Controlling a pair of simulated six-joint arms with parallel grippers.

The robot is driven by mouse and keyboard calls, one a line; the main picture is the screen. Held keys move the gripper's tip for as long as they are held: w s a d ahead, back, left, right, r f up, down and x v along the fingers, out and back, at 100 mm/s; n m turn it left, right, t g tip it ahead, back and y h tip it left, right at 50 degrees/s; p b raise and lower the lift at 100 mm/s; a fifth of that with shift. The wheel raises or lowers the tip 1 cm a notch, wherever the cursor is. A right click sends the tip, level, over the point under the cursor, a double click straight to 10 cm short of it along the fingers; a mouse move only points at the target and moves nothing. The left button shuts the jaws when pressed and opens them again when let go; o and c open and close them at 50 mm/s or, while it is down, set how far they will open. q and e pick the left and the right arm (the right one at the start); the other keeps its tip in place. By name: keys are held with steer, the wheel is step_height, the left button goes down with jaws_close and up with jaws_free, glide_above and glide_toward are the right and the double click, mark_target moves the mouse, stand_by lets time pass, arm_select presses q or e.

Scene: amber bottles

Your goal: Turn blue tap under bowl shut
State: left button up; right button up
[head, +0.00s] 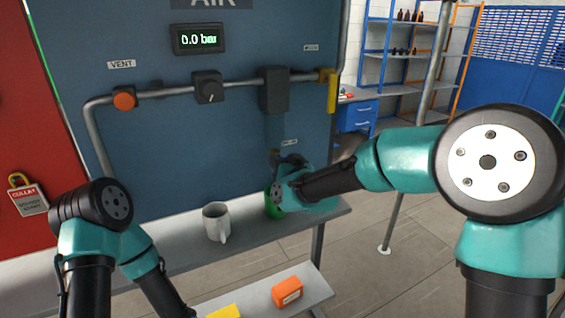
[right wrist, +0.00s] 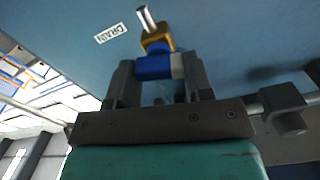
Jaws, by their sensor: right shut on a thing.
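The blue tap (right wrist: 155,67) sits on a brass fitting (right wrist: 157,42) beside the DRAIN label in the right wrist view. My right gripper (right wrist: 158,72) is shut on the tap, with one finger on each side of it. In the head view my right gripper (head: 279,164) is at the panel under the clear bluish bowl (head: 275,129), and the tap is mostly hidden there. The bowl hangs below a dark block on the pipe. My left arm shows at the lower left of the head view, but its gripper is out of view.
A green container (head: 273,204) stands on the shelf below the bowl, partly hidden by my right wrist. A white mug (head: 216,222) stands to its left. An orange box (head: 287,291) lies on the lower shelf. A yellow lever (head: 332,92) is on the pipe's right end.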

stand_by(0.3)
steer(key=o, duration=0.9)
steer(key=shift+s, duration=0.1)
steer(key=v, duration=1.7)
steer(key=shift+s+d, duration=0.1)
steer(key=shift+d, duration=0.05)
